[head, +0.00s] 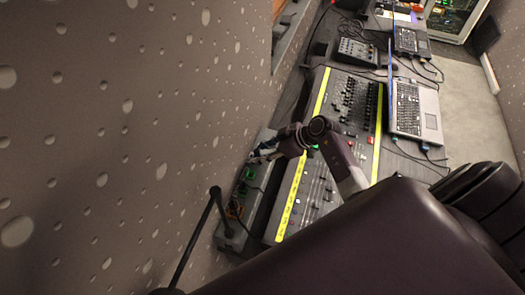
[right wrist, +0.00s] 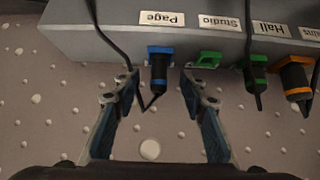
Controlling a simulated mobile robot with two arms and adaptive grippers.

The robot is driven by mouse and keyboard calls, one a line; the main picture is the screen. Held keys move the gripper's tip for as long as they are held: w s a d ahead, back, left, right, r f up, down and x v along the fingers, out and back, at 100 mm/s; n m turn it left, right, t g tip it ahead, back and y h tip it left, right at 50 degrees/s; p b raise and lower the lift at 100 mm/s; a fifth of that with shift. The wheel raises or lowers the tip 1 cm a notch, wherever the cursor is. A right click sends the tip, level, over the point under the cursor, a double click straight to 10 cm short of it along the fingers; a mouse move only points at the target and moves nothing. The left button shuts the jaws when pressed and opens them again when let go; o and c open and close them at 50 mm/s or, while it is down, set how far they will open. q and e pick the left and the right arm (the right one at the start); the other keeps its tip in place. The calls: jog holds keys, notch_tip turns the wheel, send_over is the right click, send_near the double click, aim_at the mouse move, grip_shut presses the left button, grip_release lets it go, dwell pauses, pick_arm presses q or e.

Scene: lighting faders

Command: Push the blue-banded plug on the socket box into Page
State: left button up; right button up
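The grey socket box (right wrist: 90,40) spans the top of the right wrist view, with labels that read upside down; it also shows in the head view (head: 231,241). The blue-banded plug (right wrist: 159,70) is at the socket under the Page label (right wrist: 161,19), its cable hanging in a loop. How deep it sits I cannot tell. My right gripper (right wrist: 160,77) is open, one finger on each side of this plug, with gaps visible on both sides. In the head view, my right gripper (head: 263,153) is over the box, small and partly hidden. My left gripper is not in view.
Beside the plug are an unplugged-looking green socket (right wrist: 209,59) at Studio, a green plug (right wrist: 257,82) at Hall and an orange plug (right wrist: 296,80). A black cable (right wrist: 108,38) crosses the box. A mixing console (head: 310,195) and laptop (head: 416,108) lie right of the box.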

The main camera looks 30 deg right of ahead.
jog(key=shift+r, duration=0.15)
jog(key=v, duration=1.1)
jog(key=shift+s+d+r, duration=0.25)
jog(key=shift+d, duration=0.05)
